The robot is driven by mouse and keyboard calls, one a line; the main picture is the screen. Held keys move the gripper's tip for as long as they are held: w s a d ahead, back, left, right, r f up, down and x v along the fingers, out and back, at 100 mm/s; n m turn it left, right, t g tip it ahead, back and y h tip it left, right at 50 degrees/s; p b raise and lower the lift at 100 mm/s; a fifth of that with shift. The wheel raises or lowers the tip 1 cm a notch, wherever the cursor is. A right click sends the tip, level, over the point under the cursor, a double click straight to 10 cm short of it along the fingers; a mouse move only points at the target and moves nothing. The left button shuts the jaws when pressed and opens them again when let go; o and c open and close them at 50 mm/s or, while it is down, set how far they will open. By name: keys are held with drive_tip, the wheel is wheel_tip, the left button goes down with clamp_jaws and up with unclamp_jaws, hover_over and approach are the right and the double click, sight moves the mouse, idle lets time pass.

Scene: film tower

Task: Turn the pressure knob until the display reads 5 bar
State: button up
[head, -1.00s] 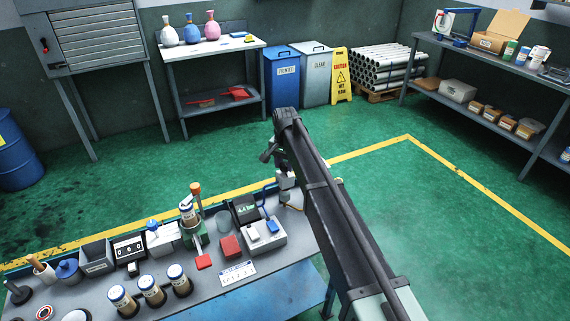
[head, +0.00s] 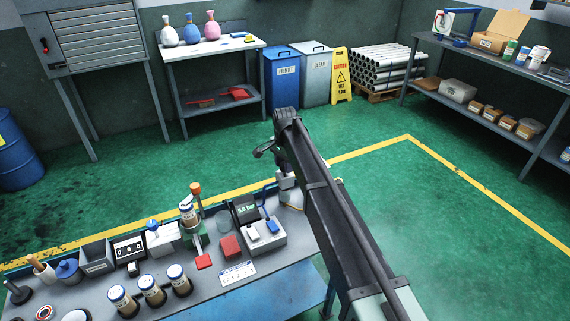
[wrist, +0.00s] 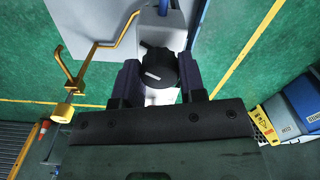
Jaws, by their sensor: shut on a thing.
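The pressure knob (wrist: 157,62) is round and black with a white pointer mark, seen close up in the wrist view. It sits between the two dark fingers of my gripper (wrist: 160,78), which is shut on it from both sides. The white mark slants across the knob's near face, toward the left. In the head view my arm hides most of the knob, and a pale block (head: 286,181) shows just below the wrist. A small dark display (head: 246,209) with green characters stands on the bench to the left; its reading is too small to make out.
The bench (head: 215,301) holds several jars (head: 151,291), a red block (head: 230,247) and a white box with switches (head: 265,238) near my arm. In the wrist view a bent yellow pipe (wrist: 122,44) runs left of the knob. Green floor beyond the bench is open.

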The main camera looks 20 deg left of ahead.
drive_tip(key=o, duration=0.9)
wheel_tip(320, 180, up, 11)
drive_tip(key=p, duration=1)
drive_tip(key=shift+f+p, duration=0.1)
drive_tip(key=shift+p, duration=0.3)
